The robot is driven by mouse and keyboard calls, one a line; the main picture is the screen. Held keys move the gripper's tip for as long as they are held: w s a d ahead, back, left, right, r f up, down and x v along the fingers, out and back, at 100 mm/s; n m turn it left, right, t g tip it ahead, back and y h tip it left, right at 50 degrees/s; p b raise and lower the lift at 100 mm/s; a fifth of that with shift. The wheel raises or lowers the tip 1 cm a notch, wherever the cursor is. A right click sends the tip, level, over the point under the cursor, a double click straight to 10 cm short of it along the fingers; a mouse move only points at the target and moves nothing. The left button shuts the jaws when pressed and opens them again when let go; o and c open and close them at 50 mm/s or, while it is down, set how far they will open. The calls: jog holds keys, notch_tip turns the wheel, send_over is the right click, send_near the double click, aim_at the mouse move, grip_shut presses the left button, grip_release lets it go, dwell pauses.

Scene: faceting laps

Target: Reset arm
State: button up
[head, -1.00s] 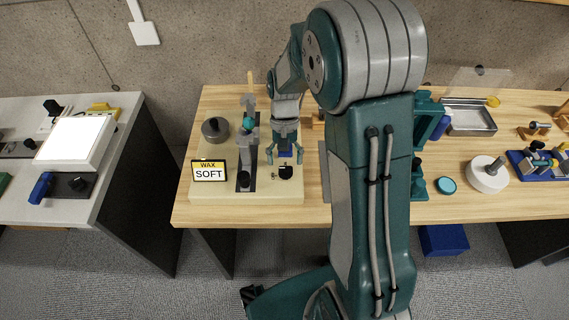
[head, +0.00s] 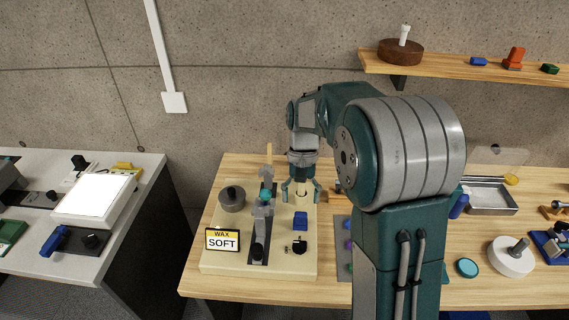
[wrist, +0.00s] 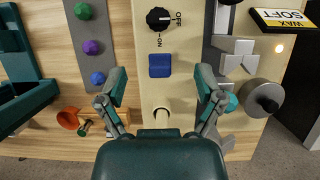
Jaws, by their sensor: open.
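My gripper (head: 301,191) is open and empty above the far part of a cream base plate (head: 285,267) on the wooden bench. In the wrist view my gripper (wrist: 161,84) has its fingers spread wide, with a blue block (wrist: 160,65) on the plate between and below them. The blue block also shows in the head view (head: 300,221), nearer than the fingers. A black OFF/ON knob (wrist: 159,18) sits beside the block.
A "WAX SOFT" sign (head: 223,240), a grey cylinder (head: 232,199) and a grey fixture on a dark rail (head: 262,224) stand on the plate. A strip with coloured pieces (wrist: 91,47) lies alongside. A wooden shelf (head: 440,68) hangs on the wall at upper right.

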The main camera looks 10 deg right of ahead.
jog(key=s+r+n+t, duration=0.1)
jog(key=s+r+t, duration=0.4)
jog(key=s, duration=0.4)
jog(key=s+a+r+n+t+h, duration=0.1)
jog(key=s+r+t, duration=0.3)
jog(key=s, duration=0.6)
notch_tip(320, 180, up, 2)
jog(key=shift+n+t, duration=0.4)
jog(key=shift+n, duration=0.3)
